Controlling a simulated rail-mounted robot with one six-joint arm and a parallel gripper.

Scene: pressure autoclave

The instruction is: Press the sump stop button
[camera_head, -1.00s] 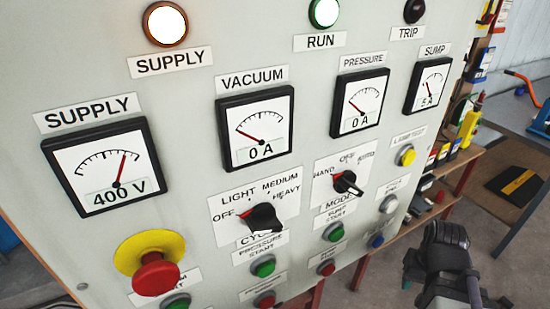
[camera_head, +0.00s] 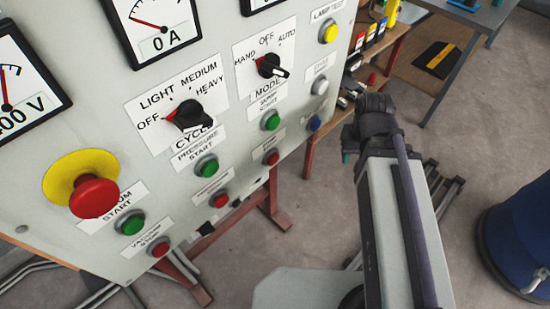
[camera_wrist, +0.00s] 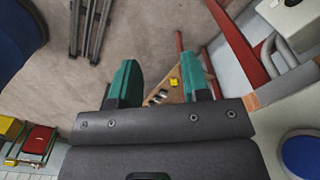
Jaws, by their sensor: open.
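The sump stop button appears to be the red button (camera_head: 271,157) low on the grey control panel (camera_head: 75,130). It sits below the green sump start button (camera_head: 271,120); its own label is too blurred to read. My gripper is to the right of the panel in the head view, apart from the button, with only a bit of teal fingertip (camera_head: 345,157) showing beside my arm. In the wrist view my gripper (camera_wrist: 160,80) has two teal fingers spread apart with nothing between them. I cannot make out the red button in the wrist view.
A blue button (camera_head: 314,123) and a white button (camera_head: 319,86) lie right of the sump buttons. Other red buttons (camera_head: 220,201) are to the left. A wooden bench (camera_head: 385,60) stands behind. A blue drum (camera_head: 520,240) stands at right on open floor.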

